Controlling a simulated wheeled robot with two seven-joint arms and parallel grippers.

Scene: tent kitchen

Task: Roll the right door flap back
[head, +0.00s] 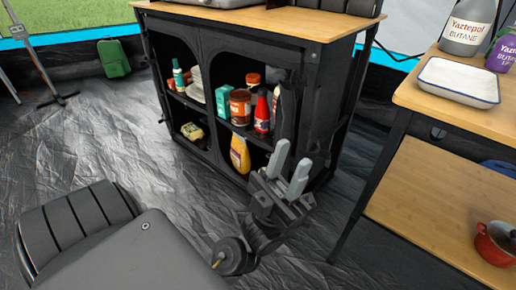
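A black fabric camp cupboard (333,75) with a wooden top stands ahead, with two arched openings in its front. Both openings show their shelves. A dark, narrow strip of fabric (285,112) hangs at the right edge of the right opening and looks like the right door flap; I cannot tell how far it is rolled.
Bottles, jars and boxes fill the shelves, with a yellow bottle (240,154) close left of my gripper. A wooden table (425,98) at right holds a white tray (458,82); a red pot (495,243) is on its lower shelf. The crinkled floor (110,140) at left is mostly clear.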

